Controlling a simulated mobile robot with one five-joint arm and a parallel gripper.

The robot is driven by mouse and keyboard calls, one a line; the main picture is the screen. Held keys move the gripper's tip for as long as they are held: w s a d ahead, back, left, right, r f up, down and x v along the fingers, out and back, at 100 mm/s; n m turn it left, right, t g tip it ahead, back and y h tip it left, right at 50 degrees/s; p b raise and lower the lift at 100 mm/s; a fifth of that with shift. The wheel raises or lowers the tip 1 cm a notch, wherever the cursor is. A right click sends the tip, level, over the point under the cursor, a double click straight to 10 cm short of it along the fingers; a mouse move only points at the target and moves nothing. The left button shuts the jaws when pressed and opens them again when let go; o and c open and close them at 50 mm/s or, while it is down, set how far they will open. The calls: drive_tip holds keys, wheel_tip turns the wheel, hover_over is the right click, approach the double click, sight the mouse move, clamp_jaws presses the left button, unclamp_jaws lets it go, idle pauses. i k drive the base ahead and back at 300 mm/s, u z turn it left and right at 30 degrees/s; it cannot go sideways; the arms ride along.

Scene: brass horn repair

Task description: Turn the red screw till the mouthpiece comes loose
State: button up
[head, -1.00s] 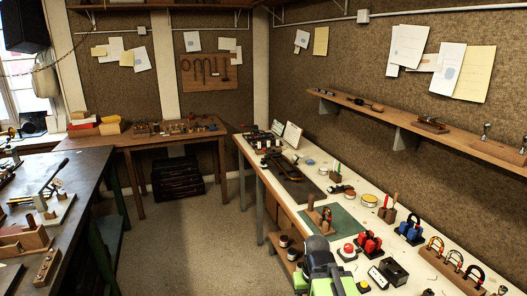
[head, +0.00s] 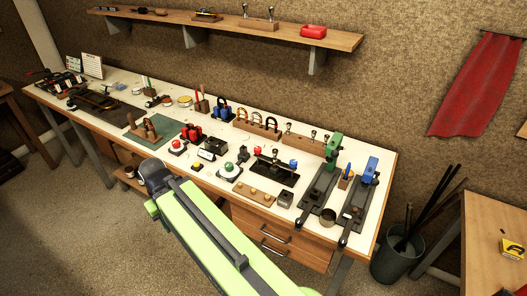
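A small fixture with a dark base (head: 268,177) stands near the front of the white-topped bench. It has a red knob or screw head (head: 258,150) on its left and a blue one (head: 293,163) on its right. A small metal piece (head: 275,156) stands upright between them; it may be the mouthpiece, but it is too small to be sure. Whether it sits tight or loose cannot be told. My green arm reaches in from the bottom, in front of the bench. My gripper's fingers do not show.
Green-handled (head: 334,145) and blue-handled (head: 370,170) lever tools stand right of the fixture. A red-topped piece (head: 176,145), a green-topped piece (head: 229,167) and a wooden block (head: 255,194) are nearby. A bucket (head: 396,262) stands beyond the bench's right end. Floor is clear at left.

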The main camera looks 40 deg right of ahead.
sight(258, 149)
drive_tip(key=z, duration=0.85)
drive_tip(key=i, duration=0.25)
drive_tip(key=z, duration=0.35)
